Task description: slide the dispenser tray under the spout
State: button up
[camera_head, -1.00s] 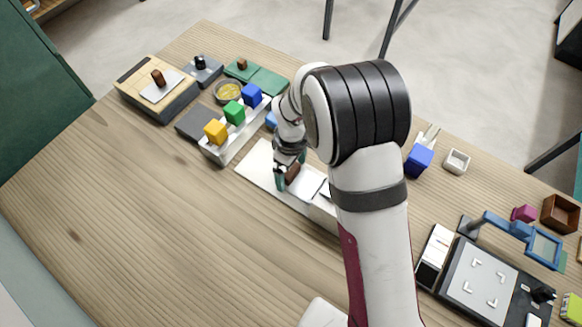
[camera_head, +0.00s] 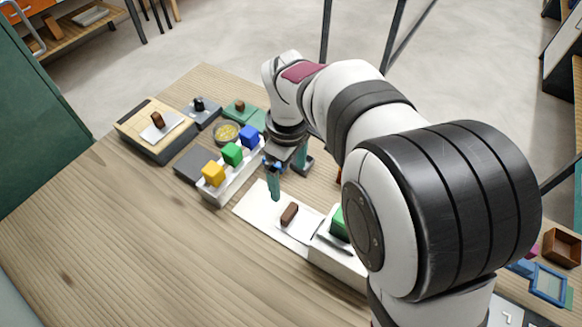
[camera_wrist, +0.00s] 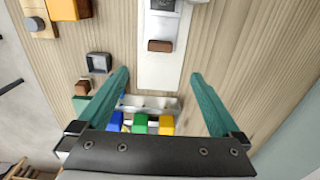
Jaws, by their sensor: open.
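A brown handle block (camera_head: 289,214) stands on a white tray (camera_head: 304,232), which lies on a long white base (camera_head: 258,204). The tray runs to a white dispenser box (camera_head: 333,264) with a green block in its top; my arm covers part of this box, and I cannot make out the spout. My gripper (camera_head: 288,185) is open and empty above the table, behind and to the left of the handle. In the wrist view, the handle (camera_wrist: 159,45) and base (camera_wrist: 163,71) are ahead, beyond the open fingertips (camera_wrist: 160,77), with nothing between them.
A white rack (camera_head: 236,179) with yellow, green and blue blocks stands left of the base, close to my gripper. A dish (camera_head: 227,132) and a wooden box (camera_head: 150,143) are farther back left. The front left table is clear. A blue frame (camera_head: 549,284) lies right.

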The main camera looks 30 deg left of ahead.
aim_at(297, 224)
jog(key=a+f+h, duration=0.1)
jog(key=a, duration=0.2)
jog(key=a+f+h, duration=0.1)
jog(key=a+f, duration=0.1)
jog(key=a, duration=0.1)
jog(key=a+f, duration=0.1)
jog(key=a, duration=0.2)
jog(key=shift+s+a+f+h, duration=0.15)
jog(key=shift+a+f+h, duration=0.1)
jog(key=shift+f+h, duration=0.15)
jog(key=c, duration=1.2)
jog(key=shift+f, duration=0.3)
jog(key=shift+c, duration=1.2)
jog(key=x, duration=0.8)
jog(key=shift+d+f, duration=0.15)
jog(key=shift+f, duration=0.15)
grip_shut()
jog(key=d, duration=0.3)
jog(key=shift+d+f, duration=0.15)
jog(key=shift+f, duration=0.1)
jog(key=shift+d, duration=0.4)
jog(key=shift+d, duration=2.2)
